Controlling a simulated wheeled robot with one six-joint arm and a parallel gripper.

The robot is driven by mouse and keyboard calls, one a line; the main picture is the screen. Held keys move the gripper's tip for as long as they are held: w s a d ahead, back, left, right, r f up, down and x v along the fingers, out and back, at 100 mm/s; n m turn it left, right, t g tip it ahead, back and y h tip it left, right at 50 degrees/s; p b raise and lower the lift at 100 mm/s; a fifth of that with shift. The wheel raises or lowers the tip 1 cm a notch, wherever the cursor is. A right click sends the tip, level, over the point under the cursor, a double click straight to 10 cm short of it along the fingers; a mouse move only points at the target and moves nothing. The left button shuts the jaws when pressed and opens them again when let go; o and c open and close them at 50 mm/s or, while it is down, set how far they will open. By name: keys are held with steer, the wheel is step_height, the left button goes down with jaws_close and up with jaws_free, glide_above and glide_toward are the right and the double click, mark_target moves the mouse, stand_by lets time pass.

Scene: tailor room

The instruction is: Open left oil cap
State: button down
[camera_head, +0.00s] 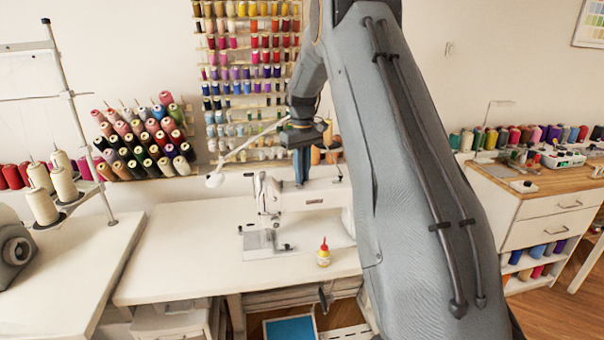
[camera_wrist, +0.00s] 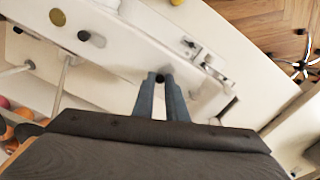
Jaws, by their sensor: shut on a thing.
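The white sewing machine (camera_head: 310,205) stands on the white table in the head view. My gripper (camera_head: 301,180) reaches down to the top of the machine from above. In the wrist view the two blue-grey fingers of my gripper (camera_wrist: 161,80) are close together, shut on a small black cap (camera_wrist: 159,78) on top of the white machine body (camera_wrist: 125,55). Most of the cap is hidden between the fingertips. Another black cap (camera_wrist: 84,35) sits apart on the machine top, farther left. A small oil bottle (camera_head: 323,253) with a red tip stands on the table before the machine.
A thin lamp arm with a white head (camera_head: 214,180) is left of my gripper. Thread racks (camera_head: 245,80) cover the wall behind. A spool stand (camera_head: 75,130) is at the left. A wooden-topped cabinet (camera_head: 530,185) is at the right. The table front left is clear.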

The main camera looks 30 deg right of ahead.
steer(key=shift+r+n, duration=0.1)
steer(key=shift+n, duration=1)
steer(key=c, duration=1.8)
jaws_free()
step_height(320, 180, up, 8)
steer(key=b, duration=0.2)
steer(key=shift+a, duration=0.1)
